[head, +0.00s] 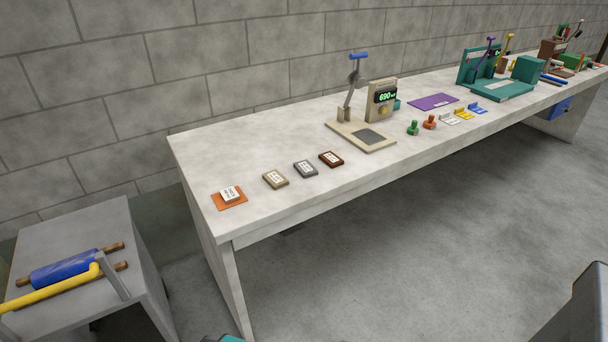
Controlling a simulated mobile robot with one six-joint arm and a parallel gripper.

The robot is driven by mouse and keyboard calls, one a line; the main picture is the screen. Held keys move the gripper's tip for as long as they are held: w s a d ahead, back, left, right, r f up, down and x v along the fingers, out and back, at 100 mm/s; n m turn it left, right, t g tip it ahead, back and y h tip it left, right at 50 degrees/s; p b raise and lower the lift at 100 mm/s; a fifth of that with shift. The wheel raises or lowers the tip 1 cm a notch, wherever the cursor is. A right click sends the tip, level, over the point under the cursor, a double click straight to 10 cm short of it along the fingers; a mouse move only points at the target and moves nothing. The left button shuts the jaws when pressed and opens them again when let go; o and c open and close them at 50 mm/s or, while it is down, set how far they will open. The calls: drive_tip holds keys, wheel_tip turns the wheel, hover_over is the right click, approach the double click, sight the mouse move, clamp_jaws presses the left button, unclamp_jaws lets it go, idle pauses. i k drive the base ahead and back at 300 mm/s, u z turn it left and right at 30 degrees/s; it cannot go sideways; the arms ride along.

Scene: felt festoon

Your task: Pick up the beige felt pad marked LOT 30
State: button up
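A beige pad (275,179) with a white label lies flat on the long pale workbench (290,215), near its left end. A grey pad (305,168) and a dark brown pad (331,159), also with white labels, lie to its right in a row, apart from each other. A small whitish pad or card (230,193) lies on an orange mat (219,205) to its left. The label writing is too small to read, so I cannot confirm LOT 30. My gripper is not in view.
A beige lever press (356,135) and a display box (381,103) stand behind and right of the pads. Green and orange knobs (429,122), a purple mat (433,102) and teal equipment (499,90) are farther right. A low grey stand (75,235) holds a blue roller (63,270).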

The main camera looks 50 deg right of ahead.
sight(276, 180)
drive_tip(key=u, duration=0.8)
drive_tip(key=k, duration=0.15)
drive_tip(key=z, duration=2.3)
drive_tip(key=k, duration=0.9)
drive_tip(key=u, duration=0.2)
drive_tip(key=i, duration=0.65)
